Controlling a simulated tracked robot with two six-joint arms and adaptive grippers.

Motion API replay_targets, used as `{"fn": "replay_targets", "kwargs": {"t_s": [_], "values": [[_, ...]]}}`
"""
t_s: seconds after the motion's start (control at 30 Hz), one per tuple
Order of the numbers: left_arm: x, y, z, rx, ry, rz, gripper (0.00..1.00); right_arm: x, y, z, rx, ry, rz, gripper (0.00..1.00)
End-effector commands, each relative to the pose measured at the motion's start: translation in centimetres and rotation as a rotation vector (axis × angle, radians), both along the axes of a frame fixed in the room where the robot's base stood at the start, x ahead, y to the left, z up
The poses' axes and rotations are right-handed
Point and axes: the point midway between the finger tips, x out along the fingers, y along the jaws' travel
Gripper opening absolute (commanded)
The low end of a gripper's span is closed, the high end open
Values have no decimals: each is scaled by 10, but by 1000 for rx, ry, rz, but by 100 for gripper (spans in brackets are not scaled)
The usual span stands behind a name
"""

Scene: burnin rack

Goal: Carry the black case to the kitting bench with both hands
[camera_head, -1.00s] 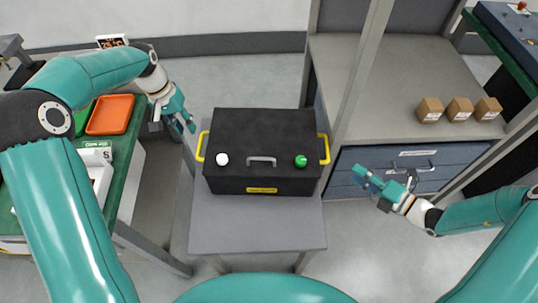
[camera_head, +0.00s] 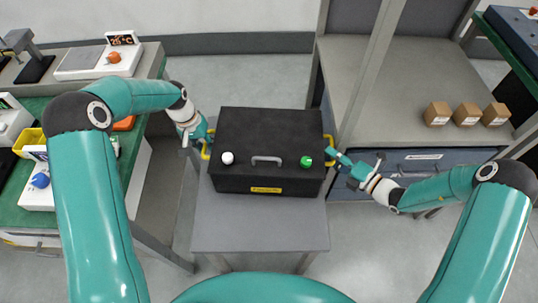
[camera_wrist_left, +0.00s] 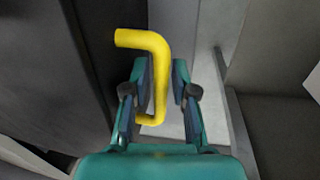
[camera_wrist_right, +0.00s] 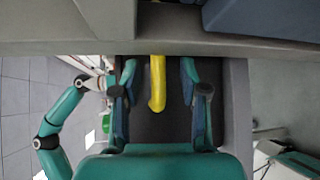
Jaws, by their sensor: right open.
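The black case (camera_head: 268,140) sits level on a grey stand (camera_head: 260,235), with a front grey handle, a white knob, a green knob and a yellow handle on each side. My left gripper (camera_head: 204,142) is at the case's left handle. In the left wrist view the yellow handle (camera_wrist_left: 158,75) lies between its open fingers (camera_wrist_left: 162,95). My right gripper (camera_head: 338,162) is at the right handle. In the right wrist view that yellow handle (camera_wrist_right: 157,85) lies between the widely open fingers (camera_wrist_right: 160,95). I cannot tell which surface is the kitting bench.
A green-topped bench (camera_head: 125,175) on the left holds bins and instruments. A grey shelf unit (camera_head: 400,75) stands close on the right, with several small cardboard boxes (camera_head: 467,114) and blue drawers below. Its post rises close to the case's right side. Open floor (camera_head: 240,80) lies behind the case.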

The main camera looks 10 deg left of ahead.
Motion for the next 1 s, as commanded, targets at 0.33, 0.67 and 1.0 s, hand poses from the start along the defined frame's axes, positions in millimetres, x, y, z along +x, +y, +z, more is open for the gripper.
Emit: {"fn": "replay_targets", "kwargs": {"t_s": [0.33,0.67,1.0], "values": [[0,0,0,0,0,0,0,0,-1,0,0,0,0,0],[0,0,1,1,-1,-1,0,-1,-1,-1,-2,2,-2,0],[2,0,5,1,-3,-1,0,0,-3,3,-2,0,-4,0]]}}
